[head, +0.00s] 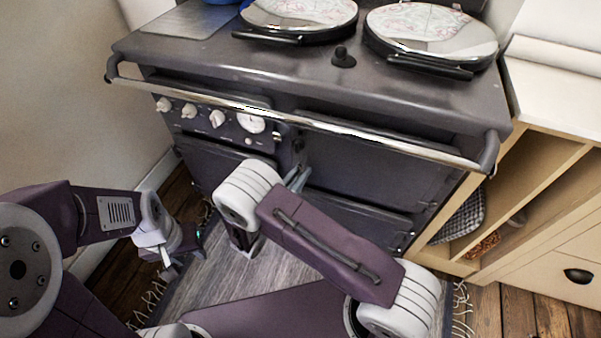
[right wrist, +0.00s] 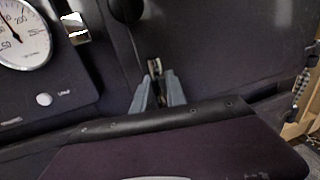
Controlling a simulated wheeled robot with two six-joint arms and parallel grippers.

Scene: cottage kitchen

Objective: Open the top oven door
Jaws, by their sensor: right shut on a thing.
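The range cooker's top oven door (head: 360,168) is a dark panel to the right of the dial panel, and it looks closed. It also fills the upper right of the right wrist view (right wrist: 225,50). My right gripper (head: 298,180) is at the door's left edge, partly hidden by my arm in the head view. In the right wrist view its fingers (right wrist: 157,88) are shut on a small latch-like handle (right wrist: 154,66), mostly hidden between them. My left gripper (head: 184,262) hangs low on the left, away from the cooker, with its fingers apart and empty.
A chrome rail (head: 300,121) runs across the cooker's front above the door. A lower door (head: 350,212) sits beneath. Control knobs (head: 190,110) and a round gauge (head: 251,123) are on the left. A wooden shelf unit (head: 535,185) stands close on the right. A rug (head: 200,290) covers the floor.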

